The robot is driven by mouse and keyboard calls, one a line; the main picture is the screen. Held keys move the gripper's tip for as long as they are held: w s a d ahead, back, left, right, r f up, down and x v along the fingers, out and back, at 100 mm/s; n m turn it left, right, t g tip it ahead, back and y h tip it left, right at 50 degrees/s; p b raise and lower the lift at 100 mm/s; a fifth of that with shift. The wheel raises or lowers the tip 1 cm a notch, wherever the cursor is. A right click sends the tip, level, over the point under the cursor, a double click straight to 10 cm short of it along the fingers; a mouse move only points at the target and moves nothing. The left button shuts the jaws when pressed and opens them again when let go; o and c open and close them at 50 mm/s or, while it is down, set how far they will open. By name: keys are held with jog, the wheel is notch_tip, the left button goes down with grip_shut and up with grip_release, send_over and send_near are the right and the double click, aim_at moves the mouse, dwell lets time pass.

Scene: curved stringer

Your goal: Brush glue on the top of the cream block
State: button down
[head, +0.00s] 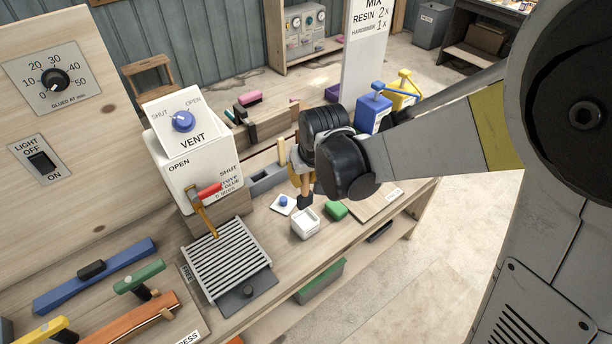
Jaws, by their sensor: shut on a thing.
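My gripper (301,172), partly hidden by its own wrist, is shut on a brush with an orange-brown handle (304,186) and a dark lower end (305,201). The brush hangs roughly upright just above or at the back edge of a small white square pot (305,224). I cannot tell whether its tip touches the pot. A small white lid-like square with a blue knob (283,203) lies left of the pot. I cannot make out the cream block for certain; my wrist and arm cover part of the bench.
A green block (335,210) sits right of the pot. A slatted grille (229,262) is at lower left, below the white vent box (193,150). Blue (372,110) and yellow (403,91) containers stand behind my arm. The bench's front edge is close to the pot.

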aim_at(307, 204)
jog(key=shift+f, duration=0.1)
notch_tip(307, 204, down, 11)
jog(key=b, duration=0.9)
jog(key=shift+f+b, duration=0.35)
jog(key=shift+b, duration=0.35)
dwell(0.9)
jog(key=shift+r, duration=0.1)
dwell(0.4)
notch_tip(307, 204, up, 11)
jog(key=p, duration=0.8)
dwell(0.5)
